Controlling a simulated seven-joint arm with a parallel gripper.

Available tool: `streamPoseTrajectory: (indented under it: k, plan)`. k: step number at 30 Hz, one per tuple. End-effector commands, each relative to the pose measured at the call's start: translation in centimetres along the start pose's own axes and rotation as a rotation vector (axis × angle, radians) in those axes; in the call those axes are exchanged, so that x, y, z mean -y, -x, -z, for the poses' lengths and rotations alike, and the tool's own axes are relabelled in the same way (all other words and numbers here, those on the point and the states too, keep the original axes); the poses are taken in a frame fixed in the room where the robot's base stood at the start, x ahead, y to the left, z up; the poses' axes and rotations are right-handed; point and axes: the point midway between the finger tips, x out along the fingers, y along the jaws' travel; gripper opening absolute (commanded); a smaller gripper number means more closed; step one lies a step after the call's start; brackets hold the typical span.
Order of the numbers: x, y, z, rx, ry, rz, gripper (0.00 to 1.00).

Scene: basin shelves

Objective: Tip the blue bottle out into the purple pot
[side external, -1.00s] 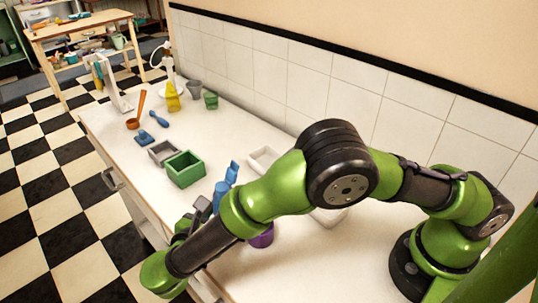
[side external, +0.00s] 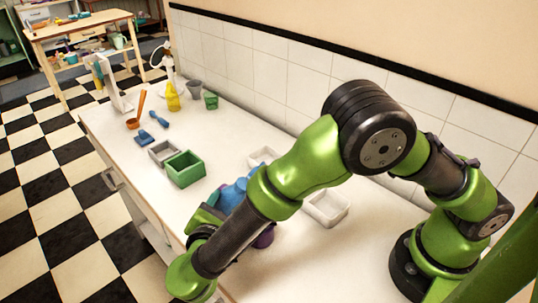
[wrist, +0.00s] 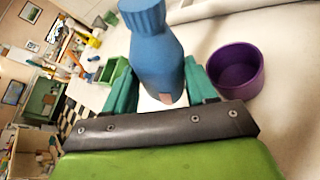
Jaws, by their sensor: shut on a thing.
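The blue bottle (side external: 233,194) is held between the teal fingers of my gripper (wrist: 156,68), which is shut on it. In the side view it leans to the right, and my arm hides part of it. In the wrist view the bottle (wrist: 155,62) has its ribbed cap end at the top edge of the picture. The purple pot (wrist: 222,70) stands on the counter just right of the right finger in the wrist view. Its round opening faces up, and its inside looks empty. In the side view only a sliver of the pot (side external: 265,238) shows beneath my arm.
A green box (side external: 186,169), a grey box (side external: 162,152) and a white tray (side external: 329,208) stand on the white counter (side external: 120,110). Another pale tray (side external: 263,155) is partly behind my arm. A yellow bottle (side external: 173,99) and an orange ladle (side external: 133,122) are farther back. The tiled wall bounds the counter.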

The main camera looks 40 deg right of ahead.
Motion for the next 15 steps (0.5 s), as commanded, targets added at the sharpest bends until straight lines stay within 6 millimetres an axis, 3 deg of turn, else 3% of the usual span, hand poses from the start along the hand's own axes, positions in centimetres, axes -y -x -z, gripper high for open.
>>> streamPoseTrajectory:
  k: [15]
  plan:
    - [0.60,-0.10,-0.04,0.004,-0.237,-0.100,0.24]
